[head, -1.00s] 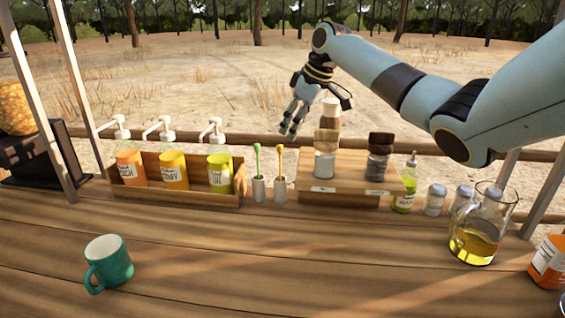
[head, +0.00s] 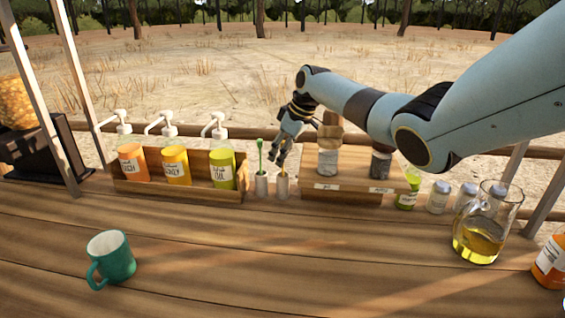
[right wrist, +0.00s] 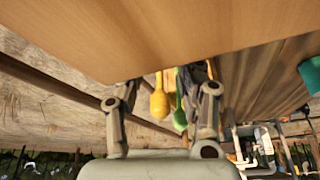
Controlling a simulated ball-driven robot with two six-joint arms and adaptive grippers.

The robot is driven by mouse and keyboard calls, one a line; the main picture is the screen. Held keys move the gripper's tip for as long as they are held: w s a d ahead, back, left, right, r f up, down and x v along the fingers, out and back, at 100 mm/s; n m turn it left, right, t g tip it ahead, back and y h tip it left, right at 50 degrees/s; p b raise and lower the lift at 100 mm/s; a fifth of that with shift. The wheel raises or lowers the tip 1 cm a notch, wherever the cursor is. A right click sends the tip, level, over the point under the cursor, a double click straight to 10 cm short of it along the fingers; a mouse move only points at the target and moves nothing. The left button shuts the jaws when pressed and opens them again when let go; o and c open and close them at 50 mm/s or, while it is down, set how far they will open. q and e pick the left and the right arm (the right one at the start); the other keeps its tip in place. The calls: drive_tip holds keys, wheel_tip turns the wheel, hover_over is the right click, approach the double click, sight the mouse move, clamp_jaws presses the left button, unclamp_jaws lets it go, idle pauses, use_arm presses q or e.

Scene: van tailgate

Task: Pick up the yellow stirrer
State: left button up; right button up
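The yellow stirrer (right wrist: 160,100) shows in the right wrist view between the two fingers of my right gripper (right wrist: 162,112), with a gap on each side. My left gripper is out of view.
A wooden stand (head: 340,192) with shakers is close on the right of the cups. A wooden box (head: 205,198) with pump bottles is on the left. A green mug (head: 112,258) and an oil jug (head: 478,243) stand on the counter; its front middle is clear.

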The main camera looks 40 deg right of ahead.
clamp_jaws()
idle(0.4)
